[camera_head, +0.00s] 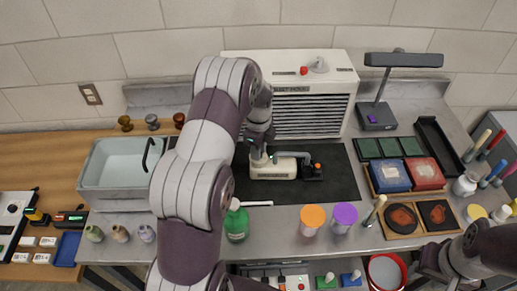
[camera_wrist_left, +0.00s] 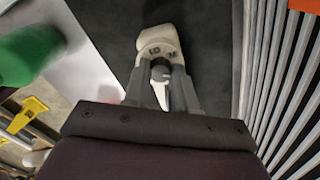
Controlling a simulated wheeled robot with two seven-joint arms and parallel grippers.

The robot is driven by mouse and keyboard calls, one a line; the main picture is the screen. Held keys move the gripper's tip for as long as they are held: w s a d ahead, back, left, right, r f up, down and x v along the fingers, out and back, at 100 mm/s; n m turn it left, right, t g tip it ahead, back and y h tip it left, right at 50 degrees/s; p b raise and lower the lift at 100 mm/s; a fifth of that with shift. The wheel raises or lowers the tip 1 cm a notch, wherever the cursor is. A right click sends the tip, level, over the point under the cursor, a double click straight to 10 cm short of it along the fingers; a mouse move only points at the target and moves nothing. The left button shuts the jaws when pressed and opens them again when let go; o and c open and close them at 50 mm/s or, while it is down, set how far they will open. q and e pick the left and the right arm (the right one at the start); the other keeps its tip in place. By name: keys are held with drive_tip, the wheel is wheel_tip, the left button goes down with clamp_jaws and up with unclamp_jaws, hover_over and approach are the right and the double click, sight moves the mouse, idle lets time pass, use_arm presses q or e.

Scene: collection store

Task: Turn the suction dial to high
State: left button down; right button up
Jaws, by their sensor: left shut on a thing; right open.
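A cream suction unit (camera_head: 273,172) sits on the dark mat in front of the white slatted cabinet. My left gripper (camera_head: 262,160) reaches down to the unit's left end. In the left wrist view its fingers (camera_wrist_left: 162,88) are shut on the dial (camera_wrist_left: 160,71), a small dark knob with a pale part below it. The fingers hide much of the dial, and I cannot tell its setting. My right gripper (camera_head: 436,262) is open and empty at the lower right.
The slatted cabinet (camera_head: 340,62) stands close behind, with a red button and grey knob on top. A green bottle (camera_head: 237,224) stands in front left. Orange (camera_head: 312,217) and purple (camera_head: 345,215) lidded jars stand in front. The mat's right part is clear.

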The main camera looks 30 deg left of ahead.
use_arm(q)
drive_tip(key=shift+m, duration=0.3)
idle(0.4)
drive_tip(key=c, duration=0.9)
unclamp_jaws()
wheel_tip(320, 180, up, 13)
drive_tip(key=p, duration=0.2)
drive_tip(key=shift+f, duration=0.15)
